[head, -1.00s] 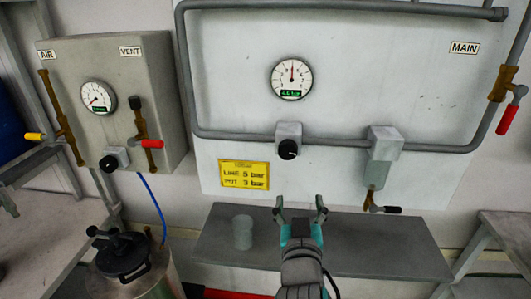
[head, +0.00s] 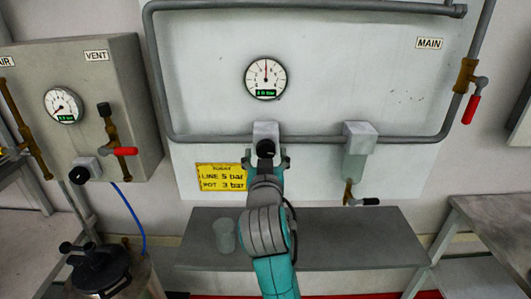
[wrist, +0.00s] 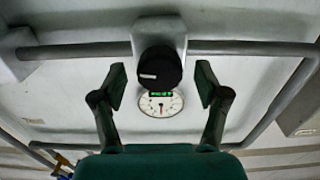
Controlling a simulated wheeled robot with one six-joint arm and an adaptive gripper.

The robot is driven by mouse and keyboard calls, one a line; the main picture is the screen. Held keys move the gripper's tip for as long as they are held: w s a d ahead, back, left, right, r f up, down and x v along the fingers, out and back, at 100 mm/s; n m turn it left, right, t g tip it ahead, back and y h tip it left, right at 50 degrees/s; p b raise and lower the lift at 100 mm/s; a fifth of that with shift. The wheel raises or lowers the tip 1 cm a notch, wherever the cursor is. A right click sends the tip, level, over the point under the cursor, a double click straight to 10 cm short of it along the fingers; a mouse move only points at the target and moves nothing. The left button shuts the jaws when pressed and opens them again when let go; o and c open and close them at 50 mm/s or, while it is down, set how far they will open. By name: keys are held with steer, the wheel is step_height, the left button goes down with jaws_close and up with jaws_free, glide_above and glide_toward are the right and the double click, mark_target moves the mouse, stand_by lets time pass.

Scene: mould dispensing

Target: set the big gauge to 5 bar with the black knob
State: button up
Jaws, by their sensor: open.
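The big gauge (head: 265,77) is a round white dial on the upright panel. Its needle points almost straight up, and its green digital readout is too blurred to read surely. The black knob (head: 265,148) sits on a grey block below the gauge. In the wrist view the knob (wrist: 160,67) has a white mark on its face, and the gauge shows upside down behind it (wrist: 160,106). My gripper (head: 267,160) is at the knob in the head view. In the wrist view my gripper's fingers (wrist: 162,87) are spread to either side of the knob, with gaps, not touching it.
A yellow sign (head: 221,177) reads line 5 bar, pot 3 bar. A grey pipe (head: 215,138) runs beside the knob block. A filter-like unit (head: 358,145) hangs to its right. A shelf (head: 350,240) with a grey cup (head: 224,235) lies below. A smaller gauge (head: 63,105) is at left.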

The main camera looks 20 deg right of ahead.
steer(key=shift+x, duration=0.9)
steer(key=c, duration=1.2)
steer(key=shift+o, duration=0.2)
steer(key=shift+a+m, duration=0.1)
steer(key=shift+m, duration=2.4)
steer(key=o, duration=1.2)
steer(key=shift+c, duration=0.2)
